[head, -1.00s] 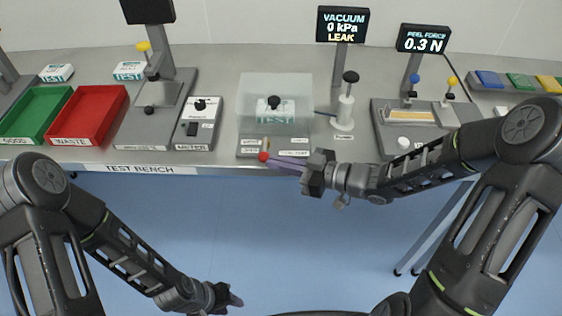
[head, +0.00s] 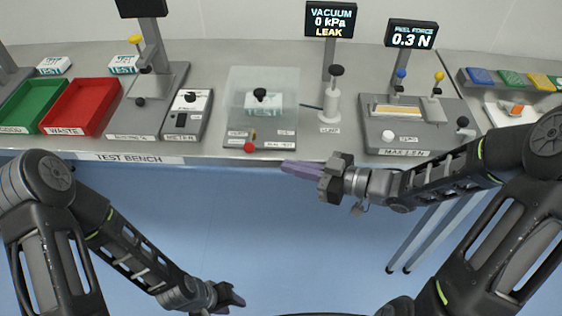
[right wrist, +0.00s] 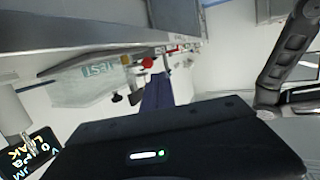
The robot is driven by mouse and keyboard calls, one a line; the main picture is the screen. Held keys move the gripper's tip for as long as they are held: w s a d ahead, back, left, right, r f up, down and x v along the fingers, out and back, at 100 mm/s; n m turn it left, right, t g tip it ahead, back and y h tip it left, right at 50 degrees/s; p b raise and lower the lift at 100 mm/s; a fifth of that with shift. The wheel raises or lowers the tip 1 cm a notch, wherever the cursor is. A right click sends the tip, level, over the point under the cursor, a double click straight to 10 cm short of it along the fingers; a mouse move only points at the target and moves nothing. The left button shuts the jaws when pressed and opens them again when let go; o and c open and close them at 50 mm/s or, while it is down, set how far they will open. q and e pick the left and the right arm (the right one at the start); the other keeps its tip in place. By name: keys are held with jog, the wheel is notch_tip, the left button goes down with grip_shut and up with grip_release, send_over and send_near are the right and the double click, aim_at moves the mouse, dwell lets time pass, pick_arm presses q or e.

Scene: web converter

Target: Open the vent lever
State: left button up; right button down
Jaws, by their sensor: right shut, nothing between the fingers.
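The vent lever with its red knob (head: 249,148) is at the front edge of the clear-covered vacuum chamber (head: 261,95). The red knob also shows in the right wrist view (right wrist: 147,62). A labelled box is inside the cover. My right gripper (head: 283,166) is shut and empty, its purple fingers pointing left, to the right of and slightly below the knob in the head view, apart from it. The fingers also show in the right wrist view (right wrist: 157,92). My left gripper (head: 240,299) hangs low in front of the bench; its finger gap is unclear.
The display (head: 331,18) reads VACUUM 0 kPa LEAK. A hand pump (head: 330,105) stands right of the chamber, a meter (head: 188,115) left of it. The peel-force device (head: 405,125) is further right. Free space lies before the bench edge.

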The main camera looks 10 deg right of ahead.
pick_arm(q)
jog(key=shift+d, duration=0.15)
pick_arm(e)
jog(key=shift+s+a+v, duration=0.1)
jog(key=shift+s+v, duration=0.05)
jog(key=shift+v, duration=0.95)
jog(key=shift+s+a+v, duration=0.15)
jog(key=shift+s+v, duration=0.05)
jog(key=shift+v, duration=0.9)
pick_arm(q)
jog(key=shift+f, duration=0.1)
pick_arm(e)
jog(key=shift+f, duration=0.1)
jog(key=w+a+f+m+h, duration=0.1)
jog(key=a+f+m+h, duration=0.2)
jog(key=f, duration=0.5)
jog(key=w+a+f+m+h, duration=0.1)
jog(key=f+m+h, duration=0.1)
jog(key=f+m, duration=0.45)
jog(key=s+a+f+m+g+h, duration=0.3)
jog(key=s+f+g, duration=0.5)
jog(key=s+f, duration=0.9)
jog(key=shift+s+a+g+h, duration=0.3)
jog(key=shift+s+a, duration=0.3)
jog(key=shift+s, duration=0.15)
